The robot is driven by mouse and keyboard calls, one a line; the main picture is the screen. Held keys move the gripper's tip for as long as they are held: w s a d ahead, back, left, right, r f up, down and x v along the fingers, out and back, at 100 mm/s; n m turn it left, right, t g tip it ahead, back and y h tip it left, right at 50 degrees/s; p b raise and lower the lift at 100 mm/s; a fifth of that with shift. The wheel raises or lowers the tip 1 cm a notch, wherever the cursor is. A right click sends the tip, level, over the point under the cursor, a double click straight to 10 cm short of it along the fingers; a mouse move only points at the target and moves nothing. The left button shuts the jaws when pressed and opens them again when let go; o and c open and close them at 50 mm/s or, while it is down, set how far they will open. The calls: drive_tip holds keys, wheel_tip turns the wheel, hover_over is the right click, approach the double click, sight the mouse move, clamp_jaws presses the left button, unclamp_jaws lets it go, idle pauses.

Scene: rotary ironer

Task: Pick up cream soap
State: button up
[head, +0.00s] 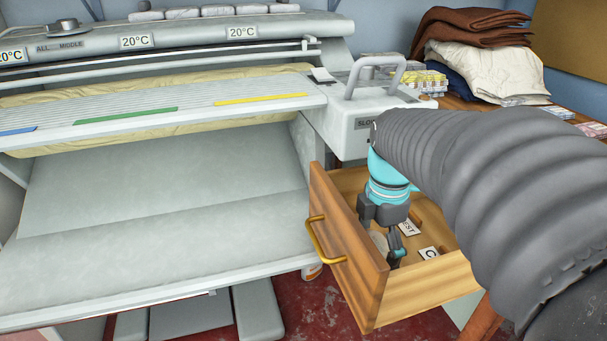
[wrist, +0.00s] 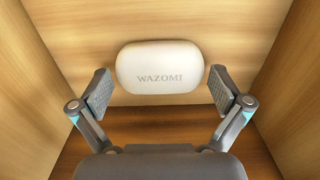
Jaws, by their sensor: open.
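The cream soap (wrist: 160,68) is a pale rounded bar marked WAZOMI. It lies flat on the wooden bottom of the open drawer (head: 360,290). In the wrist view my gripper (wrist: 159,90) is open, with one finger on each side of the soap and a small gap at each side. The soap shows just ahead of and between the fingertips. In the head view my gripper (head: 387,255) reaches down inside the drawer, and the soap (head: 379,241) is mostly hidden behind it.
The drawer's wooden walls stand close around my gripper. The drawer front has a brass handle (head: 322,240). The grey ironer (head: 150,190) stands to the left. Folded cloths (head: 485,68) lie on the table at the back right.

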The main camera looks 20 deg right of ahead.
drive_tip(key=c, duration=0.9)
